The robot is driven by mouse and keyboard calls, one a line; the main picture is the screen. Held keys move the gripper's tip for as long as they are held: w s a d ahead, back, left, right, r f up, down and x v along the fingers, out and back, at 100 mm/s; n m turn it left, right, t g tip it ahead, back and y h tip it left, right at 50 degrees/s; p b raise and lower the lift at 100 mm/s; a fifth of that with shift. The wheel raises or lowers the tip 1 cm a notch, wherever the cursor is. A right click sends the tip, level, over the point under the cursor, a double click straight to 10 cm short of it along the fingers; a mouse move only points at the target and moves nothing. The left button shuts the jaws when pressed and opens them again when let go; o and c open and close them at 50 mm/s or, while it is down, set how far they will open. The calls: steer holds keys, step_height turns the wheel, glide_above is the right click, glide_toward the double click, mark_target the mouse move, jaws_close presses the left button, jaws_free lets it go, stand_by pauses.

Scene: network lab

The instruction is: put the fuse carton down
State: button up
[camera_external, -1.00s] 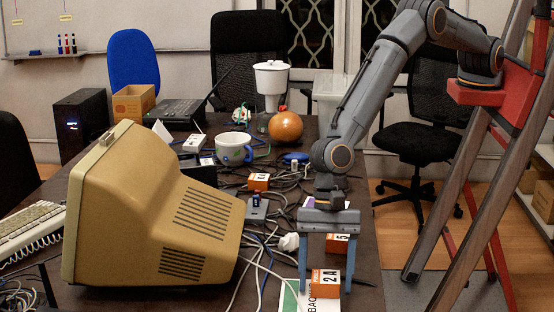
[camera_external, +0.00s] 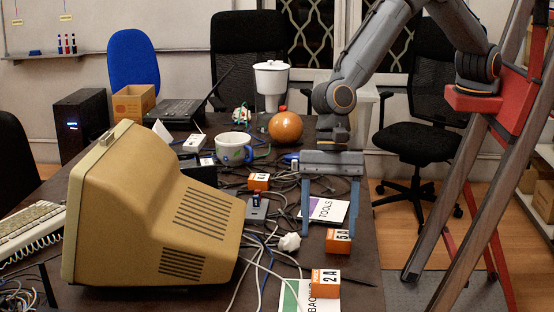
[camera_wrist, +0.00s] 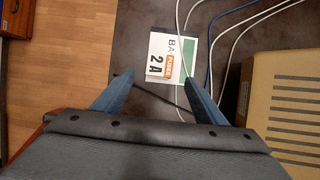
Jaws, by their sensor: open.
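The fuse carton (camera_external: 325,284) is a small orange and white box marked 2A. It rests at the near edge of the table, on or against a white and green card (camera_external: 291,297).
Another orange and white box marked 5A (camera_external: 338,241) stands just behind the carton. A TOOLS card (camera_external: 327,210) lies farther back. A beige monitor (camera_external: 165,215) and loose cables (camera_external: 262,262) fill the table's left and middle.

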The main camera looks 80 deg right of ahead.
steer(key=shift+d+r, duration=0.15)
steer(key=shift+r, duration=0.1)
steer(key=w+d+r+n+t+h, duration=0.1)
steer(key=d+r+n, duration=0.15)
steer(key=d, duration=1.05)
steer(key=w+d+r+n+h, duration=0.15)
steer(key=d+n, duration=0.25)
steer(key=d, duration=0.9)
steer(key=w+d+r+n+t, duration=0.1)
steer(key=d+r+n, duration=0.2)
steer(key=d, duration=0.9)
steer(key=s+d+n+h, duration=0.1)
steer(key=s+d+n, duration=0.3)
steer(key=s+d, duration=0.4)
steer(key=s+d+n+h, duration=0.1)
steer(key=s+d+n, duration=0.3)
steer(key=s+d, duration=0.4)
steer(key=d, duration=0.6)
steer(key=shift+s+d+g, duration=0.2)
steer(key=shift+s+g, duration=0.1)
steer(key=shift+g, duration=0.1)
steer(key=shift+n, duration=0.25)
